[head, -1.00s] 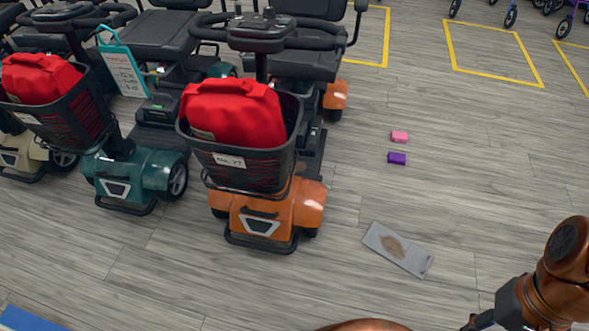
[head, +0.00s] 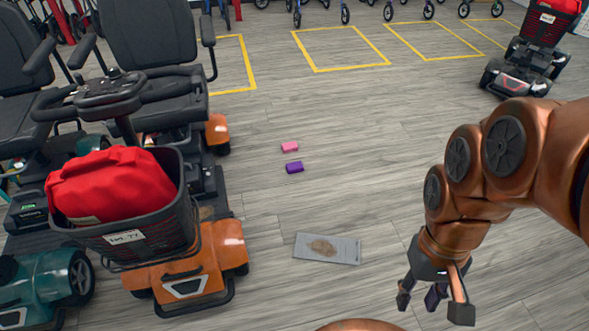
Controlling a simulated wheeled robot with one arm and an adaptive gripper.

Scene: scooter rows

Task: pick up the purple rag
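A small purple block-like thing, which I take for the purple rag (head: 294,167), lies on the grey floor just below a pink one of similar size. My gripper (head: 433,300) hangs at the lower right, well apart from the rag and nearer to me. Its fingers are spread apart. A dark purplish piece shows between them; I cannot tell whether it is part of the gripper.
A pink block (head: 289,147) lies beside the rag. A grey plate with a brown stain (head: 345,248) lies nearer. An orange scooter with a red bag in its basket (head: 215,260) stands left. Yellow floor outlines (head: 335,70) lie behind.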

